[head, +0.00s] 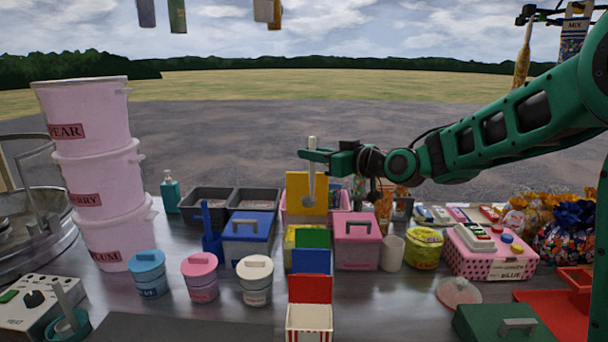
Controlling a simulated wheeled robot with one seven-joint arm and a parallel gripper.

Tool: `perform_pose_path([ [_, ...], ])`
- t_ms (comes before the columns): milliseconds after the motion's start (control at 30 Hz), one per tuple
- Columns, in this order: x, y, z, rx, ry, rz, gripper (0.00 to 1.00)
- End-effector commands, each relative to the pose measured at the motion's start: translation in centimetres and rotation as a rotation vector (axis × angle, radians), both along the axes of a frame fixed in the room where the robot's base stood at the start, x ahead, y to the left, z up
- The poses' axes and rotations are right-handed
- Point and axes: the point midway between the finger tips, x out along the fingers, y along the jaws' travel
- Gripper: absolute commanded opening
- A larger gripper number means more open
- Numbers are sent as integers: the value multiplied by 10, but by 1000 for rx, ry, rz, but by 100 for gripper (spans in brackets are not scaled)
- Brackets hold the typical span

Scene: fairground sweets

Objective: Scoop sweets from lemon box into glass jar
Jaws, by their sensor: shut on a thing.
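My gripper (314,156) is shut on a pale grey scoop (312,185), which hangs upright. The scoop's lower end shows in front of a raised yellow panel (293,193). In the picture it lies above a yellow box (290,240), which looks like the lemon box. Coloured panels in front hide much of that box, and its contents are not visible. I cannot tell whether the scoop holds sweets. I cannot pick out the glass jar with certainty. A clear domed lid (458,291) lies on the counter at the right.
A blue-lidded box (248,228) and a pink box (357,242) flank the yellow one. Red, blue and green panels (310,288) stand in front. A white cup (392,254) and yellow tin (425,250) are to the right. Pink tubs (100,165) are stacked left.

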Motion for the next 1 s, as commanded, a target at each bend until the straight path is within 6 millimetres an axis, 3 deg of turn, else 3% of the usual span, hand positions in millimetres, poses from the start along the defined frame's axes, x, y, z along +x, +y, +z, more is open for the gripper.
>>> perform_pose_path([
  [167,-5,10,21,3,-4,5,0],
  [500,-6,15,-46,3,5,6,0],
  [1000,-6,15,-75,3,4,7,0],
])
